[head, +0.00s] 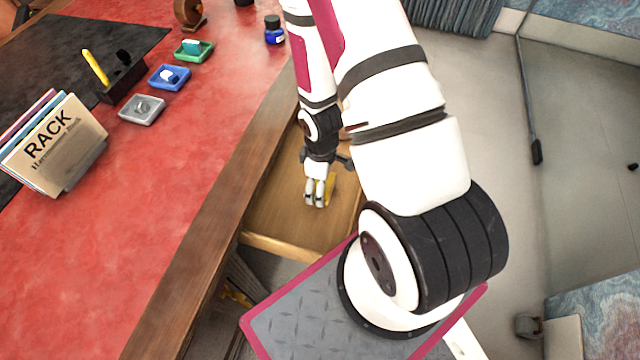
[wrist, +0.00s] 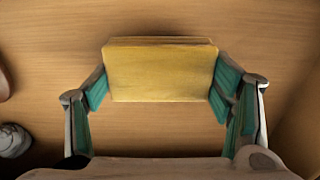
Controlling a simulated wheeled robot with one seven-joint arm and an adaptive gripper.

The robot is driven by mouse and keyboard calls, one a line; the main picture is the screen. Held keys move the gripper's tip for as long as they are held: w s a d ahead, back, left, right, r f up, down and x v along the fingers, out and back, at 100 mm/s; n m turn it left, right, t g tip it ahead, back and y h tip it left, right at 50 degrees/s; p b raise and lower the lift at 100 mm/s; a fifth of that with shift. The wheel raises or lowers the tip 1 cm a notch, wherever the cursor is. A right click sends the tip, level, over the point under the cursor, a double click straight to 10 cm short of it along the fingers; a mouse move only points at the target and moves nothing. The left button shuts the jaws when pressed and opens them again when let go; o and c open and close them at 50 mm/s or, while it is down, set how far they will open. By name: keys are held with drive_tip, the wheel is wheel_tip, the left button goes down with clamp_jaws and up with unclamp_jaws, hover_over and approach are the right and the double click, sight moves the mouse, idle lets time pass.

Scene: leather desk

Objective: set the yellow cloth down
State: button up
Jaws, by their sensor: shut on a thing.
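The yellow cloth (wrist: 160,72) is a flat, folded, box-like piece between the teal pads of my gripper (wrist: 161,90) in the wrist view. The gripper is shut on its left and right ends. In the head view my gripper (head: 317,194) points down inside an open wooden drawer (head: 275,243) of the desk. A small part of the cloth (head: 331,186) shows beside the fingers. The drawer's wooden floor lies beneath the cloth. I cannot tell whether the cloth touches that floor.
The red leather desk top (head: 180,230) is left of the drawer. It bears a rack of folders (head: 60,145), a pen holder (head: 122,80), small trays (head: 142,110) and an ink bottle (head: 274,32). A grey rounded object (wrist: 13,141) is at the wrist view's left edge.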

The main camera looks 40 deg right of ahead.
drive_tip(key=shift+f, duration=0.55)
drive_tip(key=shift+f, duration=0.15)
drive_tip(key=o, duration=1.1)
